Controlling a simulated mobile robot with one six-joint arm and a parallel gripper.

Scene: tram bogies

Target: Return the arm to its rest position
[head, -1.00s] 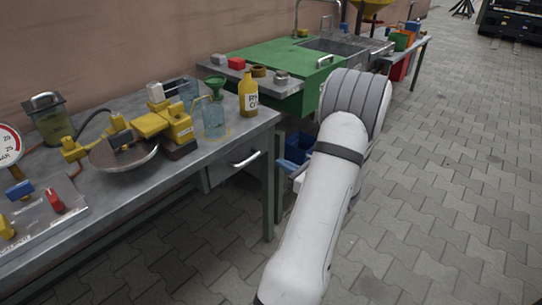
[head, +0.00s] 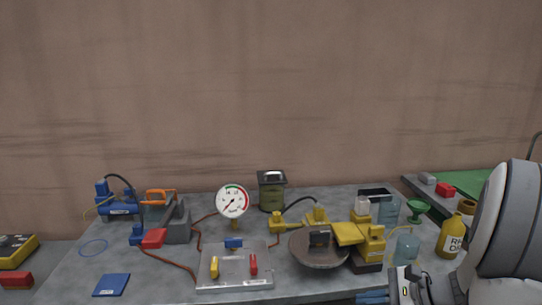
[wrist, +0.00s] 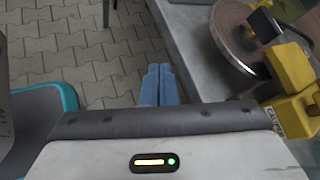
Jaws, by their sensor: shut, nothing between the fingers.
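My gripper shows in the wrist view (wrist: 159,82) with its two blue fingers side by side, shut and empty. In the head view its blue fingers (head: 373,297) show at the bottom edge, in front of the workbench, pointing left. My white and grey arm fills the lower right of the head view. In the wrist view the fingers are over the paved floor (wrist: 85,55), beside the bench edge (wrist: 195,60), touching nothing that I can see.
The workbench (head: 75,268) holds a pressure gauge (head: 232,201), a round plate (head: 318,254), a yellow device (head: 368,246), a yellow bottle (head: 452,236) and a blue pump (head: 117,208). A teal-edged object (wrist: 68,97) lies left of my gripper. Paved floor is open ahead of the fingers.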

